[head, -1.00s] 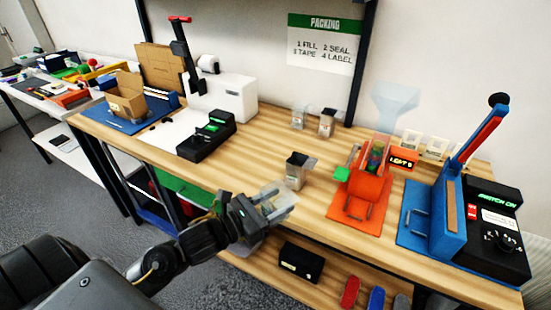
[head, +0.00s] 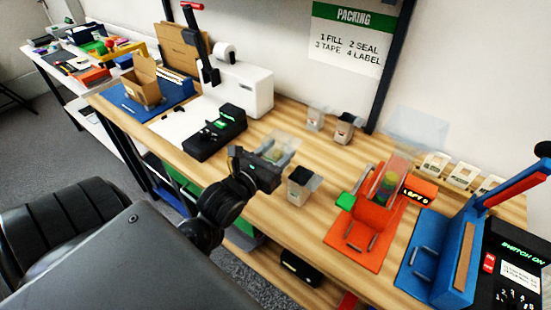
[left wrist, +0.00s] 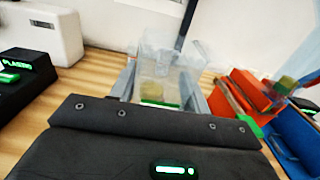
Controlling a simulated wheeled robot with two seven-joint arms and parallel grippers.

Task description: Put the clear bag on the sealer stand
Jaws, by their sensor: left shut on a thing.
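My left gripper (head: 275,160) is shut on the clear bag (head: 283,145), over the wooden table, just left of a dark cup. In the left wrist view the bag (left wrist: 160,75) stands between the fingers, see-through, with something yellowish low inside. The sealer stand appears to be the blue plate with grey rails (head: 425,262) at the right, beside the blue sealer (head: 457,255) with its raised red lever. It is well to the right of my gripper. My right gripper is not in view.
The dark cup (head: 300,185) is close on the right. A black device (head: 215,132) is to the left. White-labelled packs (head: 462,174) line the back.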

